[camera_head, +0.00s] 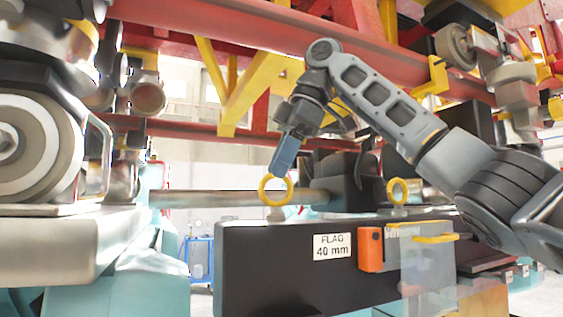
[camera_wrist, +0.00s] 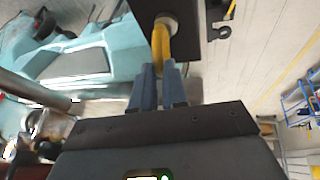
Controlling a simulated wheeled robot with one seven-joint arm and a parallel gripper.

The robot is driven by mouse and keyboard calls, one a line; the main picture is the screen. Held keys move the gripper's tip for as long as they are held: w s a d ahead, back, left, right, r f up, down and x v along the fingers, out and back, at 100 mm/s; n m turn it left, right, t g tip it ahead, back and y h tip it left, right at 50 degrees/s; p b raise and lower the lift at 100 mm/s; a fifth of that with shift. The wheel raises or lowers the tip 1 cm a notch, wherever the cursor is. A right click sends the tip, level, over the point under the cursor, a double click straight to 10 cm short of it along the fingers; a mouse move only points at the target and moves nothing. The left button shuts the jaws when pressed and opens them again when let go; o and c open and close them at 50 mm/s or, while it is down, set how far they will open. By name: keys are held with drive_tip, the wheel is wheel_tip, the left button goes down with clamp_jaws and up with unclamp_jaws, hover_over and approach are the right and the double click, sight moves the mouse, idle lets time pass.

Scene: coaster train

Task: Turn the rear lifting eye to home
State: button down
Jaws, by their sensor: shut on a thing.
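Two yellow ring-shaped lifting eyes stand on top of a dark block (camera_head: 280,262) labelled "FLAG 40 mm". The left lifting eye (camera_head: 264,190) faces the head camera as an open ring. My gripper (camera_head: 279,172) comes down from above, with its blue fingers shut on this ring's upper part. In the wrist view the same ring (camera_wrist: 161,42) shows nearly edge-on between the fingertips (camera_wrist: 158,72), above a pale round base. The right lifting eye (camera_head: 398,191) stands free. No label shows which eye is the rear one.
A metal shaft (camera_head: 225,199) runs behind the held eye. An orange box (camera_head: 370,249) and a clear panel with a yellow handle (camera_head: 435,238) are on the block's front. Red beams (camera_head: 240,134) and yellow brackets (camera_head: 245,95) hang close around my arm.

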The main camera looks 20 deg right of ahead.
drive_tip(key=m, duration=0.2)
drive_tip(key=m+t+h, duration=0.1)
drive_tip(key=m, duration=0.1)
drive_tip(key=m+h, duration=0.1)
drive_tip(key=m, duration=0.2)
drive_tip(key=shift+s+a+t, duration=0.15)
drive_tip(key=shift+a+t, duration=0.1)
drive_tip(key=shift+t, duration=0.15)
drive_tip(key=m+h, duration=0.1)
drive_tip(key=m, duration=0.1)
drive_tip(key=m+h, duration=0.1)
drive_tip(key=m, duration=0.1)
drive_tip(key=m+h, duration=0.1)
drive_tip(key=m, duration=0.1)
drive_tip(key=shift+a, duration=0.3)
drive_tip(key=m, duration=0.2)
drive_tip(key=m+h, duration=0.1)
drive_tip(key=m, duration=0.1)
drive_tip(key=shift+a+h, duration=0.15)
drive_tip(key=shift+h, duration=0.15)
drive_tip(key=shift+a+m+g+h, duration=0.1)
drive_tip(key=shift+m+g+h, duration=0.55)
drive_tip(key=shift+m, duration=1.35)
drive_tip(key=shift+w, duration=0.2)
drive_tip(key=c, duration=1.1)
unclamp_jaws()
drive_tip(key=shift+c, duration=0.2)
